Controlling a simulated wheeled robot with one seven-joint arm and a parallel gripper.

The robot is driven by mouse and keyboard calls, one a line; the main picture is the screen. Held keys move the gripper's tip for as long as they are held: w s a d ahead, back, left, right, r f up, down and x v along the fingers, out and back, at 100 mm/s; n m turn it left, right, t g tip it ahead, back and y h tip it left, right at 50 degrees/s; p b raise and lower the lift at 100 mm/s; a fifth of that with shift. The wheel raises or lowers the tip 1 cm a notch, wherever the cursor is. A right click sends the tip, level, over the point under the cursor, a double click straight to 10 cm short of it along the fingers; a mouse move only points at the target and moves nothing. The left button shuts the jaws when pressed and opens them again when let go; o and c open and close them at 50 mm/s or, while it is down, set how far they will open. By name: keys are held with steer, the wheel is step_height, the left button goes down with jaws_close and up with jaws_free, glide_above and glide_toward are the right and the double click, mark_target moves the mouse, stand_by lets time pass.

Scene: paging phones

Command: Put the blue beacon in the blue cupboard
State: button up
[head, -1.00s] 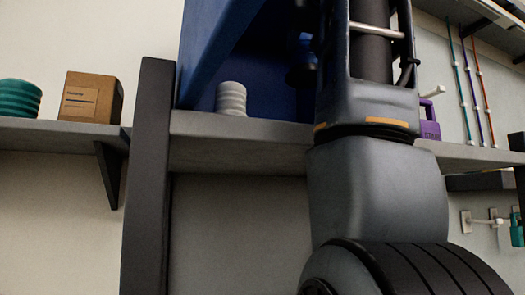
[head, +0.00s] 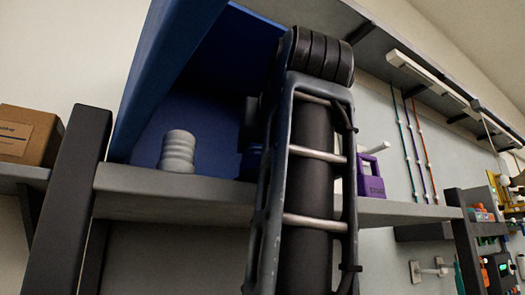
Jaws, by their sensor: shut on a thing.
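The blue cupboard (head: 215,125) stands open on a grey shelf, its blue door or side panel (head: 160,65) slanting up at the left. My gripper (head: 250,140) shows only as a dark piece beside my arm, in front of the cupboard's inside. It is shut on the blue beacon (head: 250,163), a dark blue shape low at the cupboard's opening, close above the shelf. My arm hides most of both, and I cannot tell whether the beacon touches the shelf.
A pale grey ribbed object (head: 177,151) stands left of the beacon. A purple block-like object (head: 371,175) is right of my arm on the grey shelf (head: 150,188). A cardboard box (head: 28,135) sits at the left. A dark post (head: 70,185) rises beside the shelf.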

steer(key=shift+f+b, duration=0.4)
steer(key=shift+f, duration=0.4)
steer(key=o, duration=1.4)
steer(key=shift+w+f, duration=0.1)
steer(key=shift+f, duration=0.1)
steer(key=shift+r, duration=0.3)
steer(key=shift+r+p, duration=0.4)
steer(key=shift+r, duration=0.1)
steer(key=b+v, duration=0.4)
steer(key=v, duration=0.8)
steer(key=shift+r, duration=0.25)
